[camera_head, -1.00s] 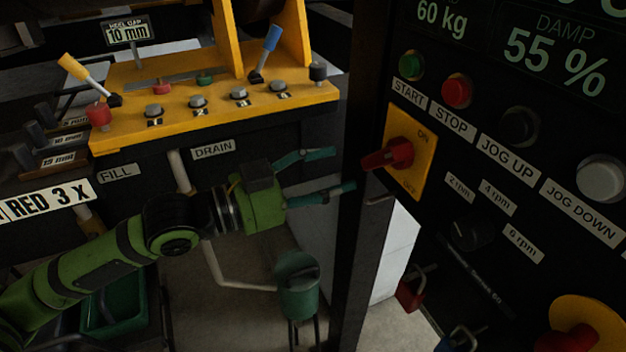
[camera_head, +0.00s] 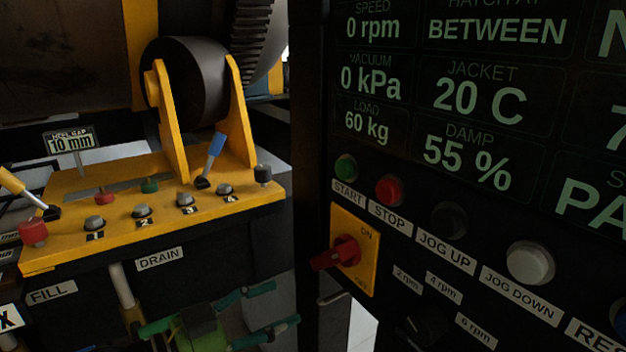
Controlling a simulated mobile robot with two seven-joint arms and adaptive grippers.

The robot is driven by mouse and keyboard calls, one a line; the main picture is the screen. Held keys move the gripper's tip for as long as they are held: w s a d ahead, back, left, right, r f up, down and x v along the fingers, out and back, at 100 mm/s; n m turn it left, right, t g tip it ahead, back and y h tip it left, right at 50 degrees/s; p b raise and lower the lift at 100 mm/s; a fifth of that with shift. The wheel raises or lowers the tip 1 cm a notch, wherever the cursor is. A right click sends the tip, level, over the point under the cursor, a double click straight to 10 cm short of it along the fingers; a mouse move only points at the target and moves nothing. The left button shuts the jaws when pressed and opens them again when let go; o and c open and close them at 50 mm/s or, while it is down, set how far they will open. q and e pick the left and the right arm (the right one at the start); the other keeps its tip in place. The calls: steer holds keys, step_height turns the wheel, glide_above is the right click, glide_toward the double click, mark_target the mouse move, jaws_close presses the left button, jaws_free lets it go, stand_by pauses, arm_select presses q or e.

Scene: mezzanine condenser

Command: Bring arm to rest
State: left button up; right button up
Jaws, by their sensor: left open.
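My left gripper (camera_head: 272,312) shows at the bottom of the head view, its green body below the DRAIN label (camera_head: 160,258). Its two teal fingers are spread apart and point right, with nothing between them. The fingers are left of the red rotary switch (camera_head: 340,253) on its yellow plate and apart from it in the picture. Most of the left arm is below the frame. My right gripper is not in view.
A dark control panel (camera_head: 470,225) with displays and buttons fills the right side. A yellow console (camera_head: 150,212) with levers and knobs stands at left, with a black roller (camera_head: 190,90) behind it. A dark post (camera_head: 306,150) stands between them.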

arm_select(q)
steer(key=s+a+f+n+y, duration=0.1)
steer(key=s+f+n+y, duration=0.15)
steer(key=f, duration=0.35)
steer(key=s+a+f+n+g+y, duration=0.1)
steer(key=a+f+n+y, duration=0.2)
steer(key=f, duration=0.4)
steer(key=s+f+n+y, duration=0.1)
steer(key=f+n+y, duration=0.25)
steer(key=f, duration=0.25)
steer(key=s+a+f+n+g+y, duration=0.2)
steer(key=s+a+f+n+g, duration=0.15)
steer(key=s+f, duration=0.3)
steer(key=s+a+f+n+g+y, duration=0.25)
steer(key=s+a+f+n, duration=0.2)
steer(key=s, duration=0.35)
step_height(320, 180, down, 22)
steer(key=s+f+m+g, duration=0.1)
steer(key=s+a+f+g, duration=0.1)
steer(key=s+a+f, duration=0.1)
steer(key=s+f, duration=1.3)
steer(key=shift+s+a+b, duration=0.2)
steer(key=shift+s+b, duration=0.2)
steer(key=shift+s, duration=0.3)
